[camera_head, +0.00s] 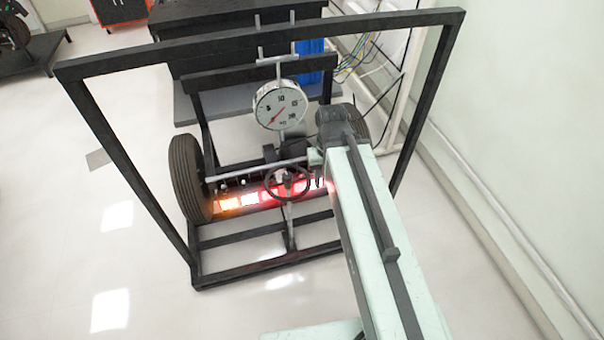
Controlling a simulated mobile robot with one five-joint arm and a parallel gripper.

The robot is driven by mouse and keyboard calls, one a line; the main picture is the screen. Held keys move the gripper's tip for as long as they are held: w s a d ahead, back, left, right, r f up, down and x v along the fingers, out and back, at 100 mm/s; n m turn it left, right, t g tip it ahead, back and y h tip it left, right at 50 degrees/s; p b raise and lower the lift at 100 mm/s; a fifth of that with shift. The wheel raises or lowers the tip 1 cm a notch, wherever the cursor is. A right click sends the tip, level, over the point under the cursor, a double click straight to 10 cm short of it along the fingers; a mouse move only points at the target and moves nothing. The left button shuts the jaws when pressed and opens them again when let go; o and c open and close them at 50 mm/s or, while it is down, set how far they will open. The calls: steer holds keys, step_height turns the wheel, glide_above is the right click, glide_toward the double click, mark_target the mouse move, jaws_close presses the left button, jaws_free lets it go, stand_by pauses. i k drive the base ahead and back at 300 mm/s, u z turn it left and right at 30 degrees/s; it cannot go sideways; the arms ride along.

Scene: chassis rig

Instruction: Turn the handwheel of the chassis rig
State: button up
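The chassis rig is a black frame (240,238) on the floor with a tyre (188,178) at its left. The handwheel (287,181) is a small dark ring with spokes, in the middle of the rig below a round white dial gauge (280,105). The gauge's red needle points to the lower left. My arm reaches in from the lower right. My gripper (316,160) is at its far end, close to the right side of the handwheel. The arm hides most of it, so I cannot tell whether it touches the rim or how its fingers stand.
A tall black bar frame (265,43) surrounds the rig, with an upright on each side. Glowing red and orange panels (249,198) lie behind the handwheel. A dark bench (215,45) stands behind.

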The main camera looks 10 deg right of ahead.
mark_target(287, 176)
steer(key=z, duration=2.2)
steer(key=k, duration=2.4)
steer(key=u, duration=2.45)
steer(key=i, duration=1.05)
steer(key=u, duration=0.05)
